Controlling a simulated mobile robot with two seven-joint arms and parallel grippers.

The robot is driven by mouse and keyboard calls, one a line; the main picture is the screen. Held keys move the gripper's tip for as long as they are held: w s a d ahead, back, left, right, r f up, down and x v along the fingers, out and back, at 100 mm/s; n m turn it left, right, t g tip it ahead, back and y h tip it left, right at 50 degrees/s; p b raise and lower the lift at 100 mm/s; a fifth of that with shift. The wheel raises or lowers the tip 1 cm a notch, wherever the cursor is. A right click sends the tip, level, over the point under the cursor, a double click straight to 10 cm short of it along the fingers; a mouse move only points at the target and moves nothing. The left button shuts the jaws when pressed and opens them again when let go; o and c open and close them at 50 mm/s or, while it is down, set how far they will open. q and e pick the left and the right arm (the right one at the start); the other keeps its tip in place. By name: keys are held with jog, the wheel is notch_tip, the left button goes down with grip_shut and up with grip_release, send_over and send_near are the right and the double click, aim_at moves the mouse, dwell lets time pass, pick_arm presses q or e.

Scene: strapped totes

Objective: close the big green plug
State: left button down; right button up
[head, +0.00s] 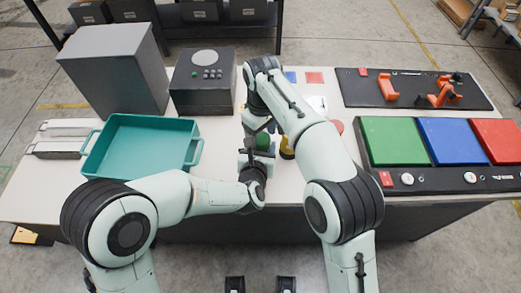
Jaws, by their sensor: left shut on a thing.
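A dark green rounded thing (263,141), which looks like the big green plug, is in the middle of the table in the head view. It is small and partly covered by my grippers. My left gripper (250,152) comes up from the front and is shut at the green thing's near left side; its fingertips are hard to make out. My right gripper (262,126) reaches down from behind, just beyond the green thing. Its fingers are too small and covered to tell open from shut. I cannot tell how far the plug is closed.
A yellow thing (287,148) is close on the right, with a red round thing (337,126) beyond. A teal tote (140,117), grey box (115,70) and dark box with buttons (203,95) stand left. Green, blue and red panels (392,140) fill the right.

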jog(key=shift+o, duration=0.7)
